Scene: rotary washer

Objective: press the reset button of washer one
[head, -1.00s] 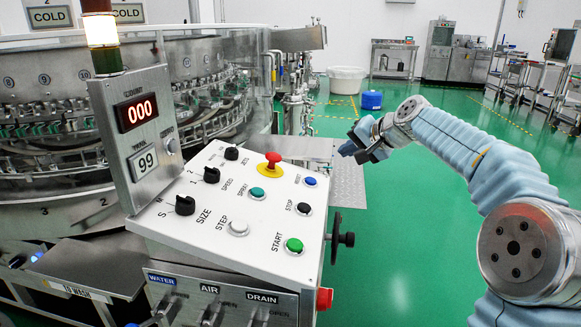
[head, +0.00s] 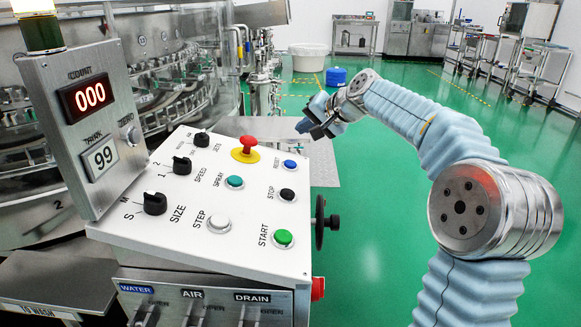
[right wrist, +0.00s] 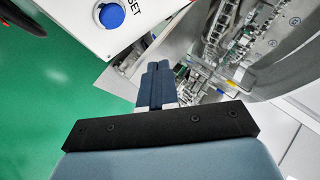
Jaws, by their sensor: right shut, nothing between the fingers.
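The white sloped control panel (head: 130,222) of the washer fills the middle of the head view. Its blue RESET button (head: 290,164) sits at the panel's upper right corner, above the black STOP button (head: 287,194). In the right wrist view the blue button (right wrist: 112,15) is at the top left, with part of its label beside it. My right gripper (head: 308,130) is shut and empty, beyond the panel's upper right edge and apart from the button. Its closed fingers (right wrist: 157,82) also show in the right wrist view. My left gripper is not in view.
A red mushroom button (head: 248,145) on a yellow ring and a green START button (head: 283,238) are on the same panel. A black handwheel (head: 322,222) sticks out at its right side. The count display (head: 90,95) reads 000.

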